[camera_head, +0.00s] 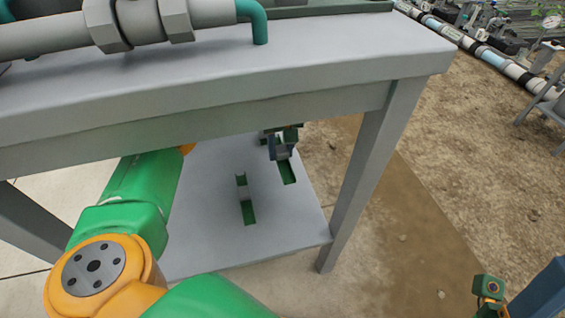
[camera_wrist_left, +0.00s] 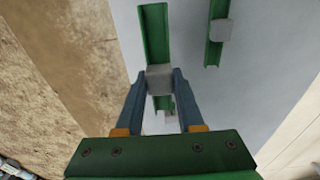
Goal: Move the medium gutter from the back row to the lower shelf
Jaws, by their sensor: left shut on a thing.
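My left gripper (camera_head: 281,152) is under the table, at the far right part of the lower shelf (camera_head: 205,230). It is shut on the grey block of a green gutter (camera_head: 288,172). In the left wrist view, the fingers (camera_wrist_left: 160,88) close on the block from both sides, and the green gutter (camera_wrist_left: 154,35) runs out beyond it. I cannot tell whether this gutter touches the shelf. A second green gutter (camera_head: 249,213) with a grey block lies on the shelf to its left; it also shows in the left wrist view (camera_wrist_left: 212,55).
The tabletop (camera_head: 330,55) hangs over the shelf, with a grey pipe (camera_head: 60,36) on it. A table leg (camera_head: 372,170) stands right of the gripper. The shelf's front is bare. Green and blue parts, probably my right arm, show at the bottom right.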

